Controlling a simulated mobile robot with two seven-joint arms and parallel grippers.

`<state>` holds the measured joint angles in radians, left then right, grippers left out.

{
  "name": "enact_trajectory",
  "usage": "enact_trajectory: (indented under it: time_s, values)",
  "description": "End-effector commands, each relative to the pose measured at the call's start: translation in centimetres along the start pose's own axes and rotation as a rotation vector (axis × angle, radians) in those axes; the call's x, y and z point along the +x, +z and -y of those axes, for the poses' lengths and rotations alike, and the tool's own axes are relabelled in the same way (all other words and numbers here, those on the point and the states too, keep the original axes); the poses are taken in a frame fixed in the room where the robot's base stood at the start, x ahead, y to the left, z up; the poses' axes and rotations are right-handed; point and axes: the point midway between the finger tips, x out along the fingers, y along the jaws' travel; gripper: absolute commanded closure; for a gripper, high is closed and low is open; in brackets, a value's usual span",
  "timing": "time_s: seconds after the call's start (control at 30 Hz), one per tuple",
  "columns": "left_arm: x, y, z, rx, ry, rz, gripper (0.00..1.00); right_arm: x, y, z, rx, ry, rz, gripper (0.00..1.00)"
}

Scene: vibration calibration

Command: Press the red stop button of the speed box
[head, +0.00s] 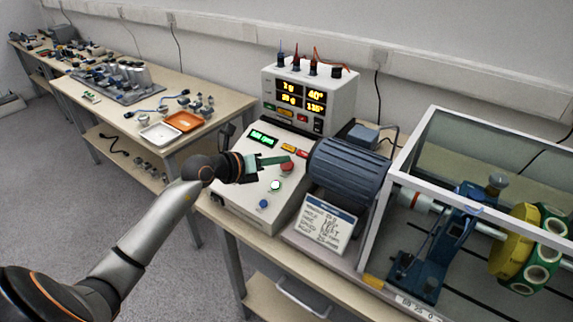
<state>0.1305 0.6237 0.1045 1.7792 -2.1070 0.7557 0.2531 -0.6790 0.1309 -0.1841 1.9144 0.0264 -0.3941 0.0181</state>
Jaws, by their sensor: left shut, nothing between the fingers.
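The speed box (238,205) is a white sloped console on the bench, with a green lit display (263,139). Its red stop button (287,166) sits on the upper right of the sloped panel. A lit green-white button (275,185) and a blue knob (263,204) lie below it. My left gripper (286,159) is shut and empty, reaching over the panel from the left. Its fingertips are at the upper edge of the red button; I cannot tell whether they touch it or hover above. My right gripper is not in view.
A blue-grey motor (349,167) stands close right of the box, with a printed card (326,223) in front. A meter unit (309,94) with yellow readouts stands behind. A clear-walled enclosure (393,205) fills the right. Another table (225,101) with trays is at left.

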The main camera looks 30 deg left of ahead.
Motion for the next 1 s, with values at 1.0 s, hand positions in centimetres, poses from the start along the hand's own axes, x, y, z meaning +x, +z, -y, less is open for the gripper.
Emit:
enact_trajectory:
  time_s: [1.0]
  values:
    - [0.84,-0.63,-0.6,-0.001,0.0,0.0,1.0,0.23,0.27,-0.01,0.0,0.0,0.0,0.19]
